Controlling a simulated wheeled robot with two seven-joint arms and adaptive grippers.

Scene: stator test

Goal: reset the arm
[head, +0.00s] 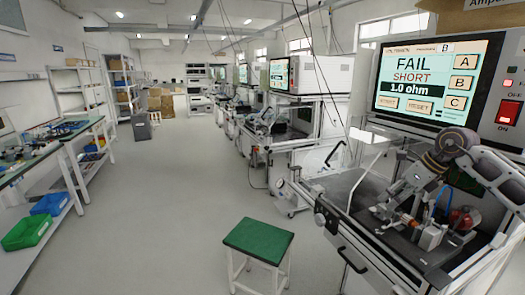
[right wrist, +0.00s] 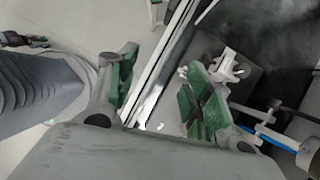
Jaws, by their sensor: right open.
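My right arm (head: 440,160) comes in from the right edge in the head view and bends down over the test bench. Its gripper (head: 382,210) is small there, low over the bench's dark top. In the right wrist view the gripper (right wrist: 160,88) has its two green-padded fingers spread wide, with nothing held between them. A pale bench edge shows behind the gap. My left gripper is in neither view.
The tester screen (head: 425,80) reads FAIL, SHORT, 1.0 ohm. A red switch (head: 508,112) is to its right. Fixture parts (head: 430,237) stand on the bench (head: 345,190) close to the arm. A green-topped stool (head: 258,240) stands in front; the aisle floor (head: 180,190) is clear.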

